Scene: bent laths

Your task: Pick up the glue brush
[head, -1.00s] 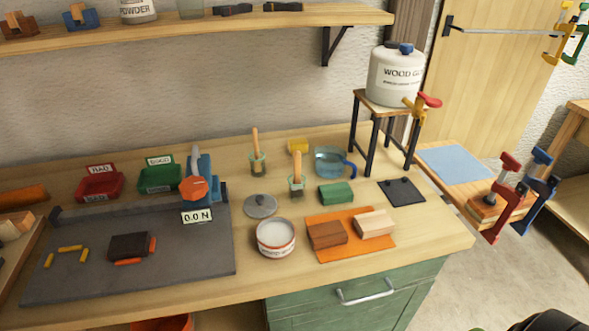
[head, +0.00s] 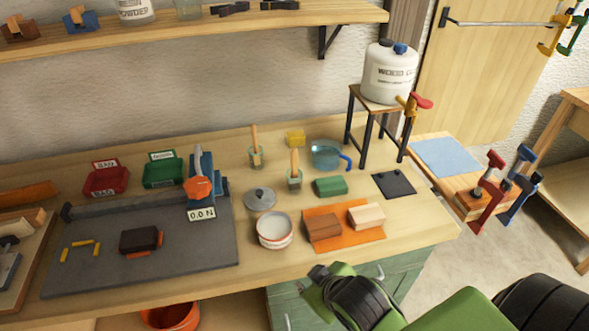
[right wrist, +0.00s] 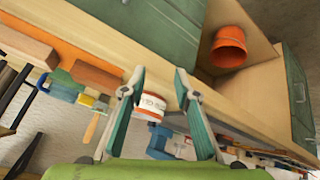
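Two wooden-handled brushes stand in small glass jars on the workbench in the head view, one farther back (head: 254,138) and one nearer (head: 295,161). The frames do not show which one is the glue brush. A wooden brush handle also shows in the right wrist view (right wrist: 91,128), left of my fingers. My right gripper (head: 318,272) is at the bench's front edge, apart from both brushes. In the right wrist view its fingers (right wrist: 159,72) are spread with nothing held between them. My left gripper is out of view.
A blue-handled cup (head: 326,155) stands right of the brushes.

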